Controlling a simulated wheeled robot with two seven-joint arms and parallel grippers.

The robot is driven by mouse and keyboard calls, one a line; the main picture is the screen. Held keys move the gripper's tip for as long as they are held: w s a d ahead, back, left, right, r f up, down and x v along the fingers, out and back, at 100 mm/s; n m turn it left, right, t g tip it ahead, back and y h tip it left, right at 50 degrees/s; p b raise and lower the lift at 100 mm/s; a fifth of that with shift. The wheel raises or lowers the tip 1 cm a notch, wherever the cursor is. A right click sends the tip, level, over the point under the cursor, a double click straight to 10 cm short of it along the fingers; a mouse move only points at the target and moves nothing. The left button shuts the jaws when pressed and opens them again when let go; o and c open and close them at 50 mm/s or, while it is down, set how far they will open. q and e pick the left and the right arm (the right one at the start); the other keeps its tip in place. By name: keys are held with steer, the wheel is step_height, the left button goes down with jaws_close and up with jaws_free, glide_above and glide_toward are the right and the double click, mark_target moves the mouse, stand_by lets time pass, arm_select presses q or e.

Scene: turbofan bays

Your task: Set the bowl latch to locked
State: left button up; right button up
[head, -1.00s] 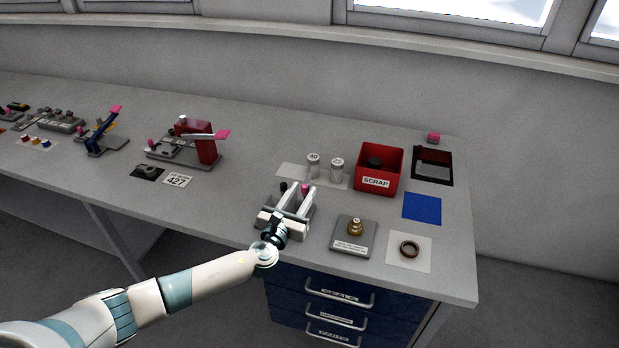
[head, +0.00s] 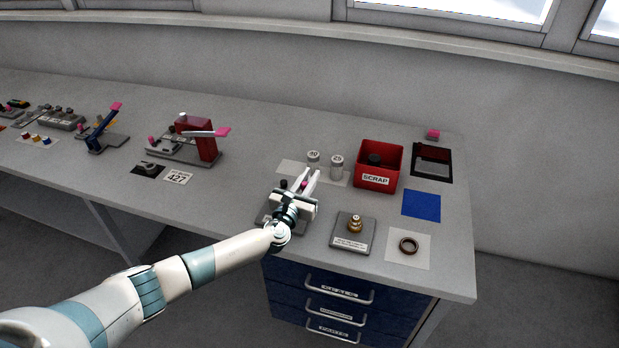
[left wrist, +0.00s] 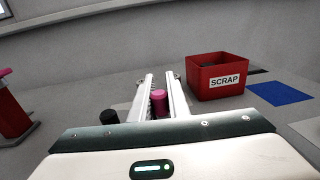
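My left gripper (head: 309,174) is over a small grey fixture (head: 270,222) near the bench's front edge. Its two fingers are apart. A pink knob (head: 304,185) on the fixture shows between them; in the left wrist view the pink knob (left wrist: 159,101) appears between the fingers, close to the right one. I cannot tell whether they touch it. A black knob (left wrist: 108,117) is left of the fingers. My gripper and wrist hide most of the fixture, so its latch position and any label cannot be read. My right gripper is not in view.
Two white-capped jars (head: 337,167) and the red SCRAP bin (head: 378,180) stand behind. To the right are a plate with a brass part (head: 355,224), a ring (head: 408,246) and a blue mat (head: 422,204).

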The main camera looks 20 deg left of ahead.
arm_select(q)
jaws_close()
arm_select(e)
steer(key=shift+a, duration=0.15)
